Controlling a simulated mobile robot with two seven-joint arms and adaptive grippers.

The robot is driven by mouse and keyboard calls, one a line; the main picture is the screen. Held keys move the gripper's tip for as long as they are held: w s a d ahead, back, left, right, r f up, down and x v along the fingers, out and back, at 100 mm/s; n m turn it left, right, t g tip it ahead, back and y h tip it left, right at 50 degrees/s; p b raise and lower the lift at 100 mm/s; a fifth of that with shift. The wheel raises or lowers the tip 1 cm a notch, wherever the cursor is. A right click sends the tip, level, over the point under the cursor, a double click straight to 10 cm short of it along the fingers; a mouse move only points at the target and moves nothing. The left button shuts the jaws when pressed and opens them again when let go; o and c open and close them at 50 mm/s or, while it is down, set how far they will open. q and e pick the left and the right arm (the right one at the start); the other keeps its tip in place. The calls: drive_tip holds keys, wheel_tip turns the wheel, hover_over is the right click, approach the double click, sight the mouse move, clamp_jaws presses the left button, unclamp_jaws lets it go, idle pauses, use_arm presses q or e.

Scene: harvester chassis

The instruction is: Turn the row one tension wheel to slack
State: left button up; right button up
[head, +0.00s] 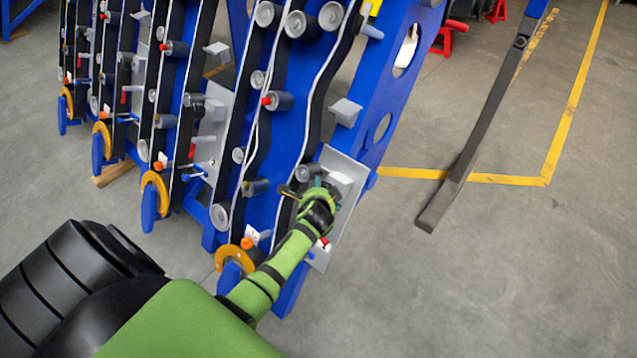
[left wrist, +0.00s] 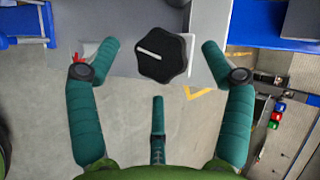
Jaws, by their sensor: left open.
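The tension wheel is a black lobed knob (left wrist: 163,58) with a white line pointing to its upper left, on a grey plate in the left wrist view. My left gripper (left wrist: 159,50) is open, with one teal finger on each side of the wheel and a third below it. Gaps show between the side fingers and the wheel. In the head view my left gripper (head: 318,188) is at the grey plate (head: 347,165) on the lower end of the nearest blue row unit. There the wheel is hidden behind the hand. My right gripper is not in view.
Several blue row units (head: 277,130) with belts and rollers stand to the left. An orange ring (head: 235,255) sits at the nearest unit's lower end. A red lever (head: 323,243) is beside my wrist. A dark bar (head: 475,140) stands right; the floor around it is clear.

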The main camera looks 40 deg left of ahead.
use_arm(q)
drive_tip(key=v, duration=0.7)
drive_tip(key=shift+r, duration=0.25)
drive_tip(key=shift+s, duration=0.1)
